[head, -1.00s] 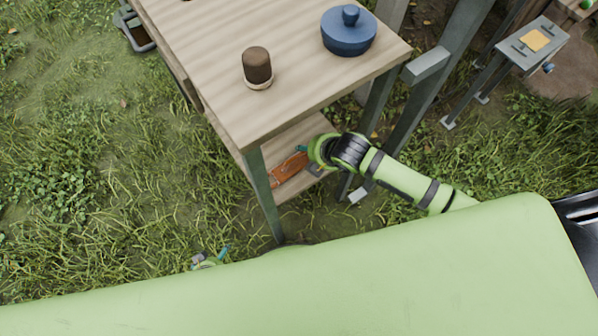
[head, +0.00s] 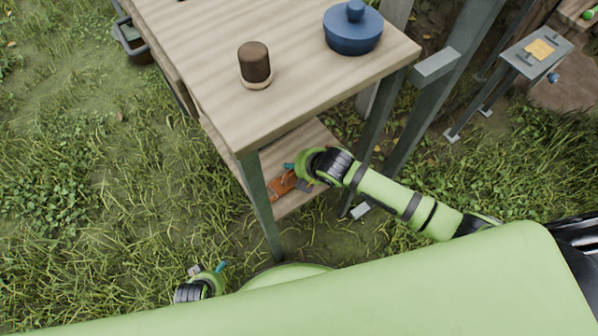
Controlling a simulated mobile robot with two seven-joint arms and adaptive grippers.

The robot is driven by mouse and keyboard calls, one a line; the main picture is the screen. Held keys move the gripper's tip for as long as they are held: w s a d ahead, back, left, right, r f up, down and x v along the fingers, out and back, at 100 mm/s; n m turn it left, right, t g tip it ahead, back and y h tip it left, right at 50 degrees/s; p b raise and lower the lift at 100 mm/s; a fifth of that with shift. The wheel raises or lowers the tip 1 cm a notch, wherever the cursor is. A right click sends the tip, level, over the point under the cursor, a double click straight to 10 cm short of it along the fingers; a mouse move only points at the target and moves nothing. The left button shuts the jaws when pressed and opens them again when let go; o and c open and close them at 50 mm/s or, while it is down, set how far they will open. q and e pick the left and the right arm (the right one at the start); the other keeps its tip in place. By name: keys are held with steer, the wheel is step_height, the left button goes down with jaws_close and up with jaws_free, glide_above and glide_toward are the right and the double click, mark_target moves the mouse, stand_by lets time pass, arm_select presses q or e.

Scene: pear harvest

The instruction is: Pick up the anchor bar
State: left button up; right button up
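An orange bar (head: 279,187), which looks like the anchor bar, lies on the lower shelf (head: 293,203) of the wooden table, behind a grey-green leg. My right gripper (head: 291,177) is over its far right end, with a teal finger part showing. The wrist hides the rest of the fingers and part of the bar. I cannot tell whether they touch or whether the fingers are open. My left gripper (head: 208,269) is low over the grass at the bottom left, away from the table. Its finger opening is too small to judge.
The table top (head: 300,75) overhangs the lower shelf and carries a brown-topped jar (head: 254,64) and a blue lidded pot (head: 352,30). A table leg (head: 259,205) stands in front of the shelf. Grey posts (head: 432,95) rise right of the table. Grass lies open at left.

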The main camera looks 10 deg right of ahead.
jaws_close()
steer(key=shift+r, duration=0.2)
arm_select(q)
steer(key=p, duration=0.1)
steer(key=w+t+p, duration=0.1)
steer(key=p, duration=0.1)
steer(key=shift+a+f+t, duration=0.3)
steer(key=shift+a+f, duration=0.05)
steer(key=shift+a, duration=0.05)
arm_select(e)
step_height(320, 180, up, 10)
steer(key=shift+f, duration=0.15)
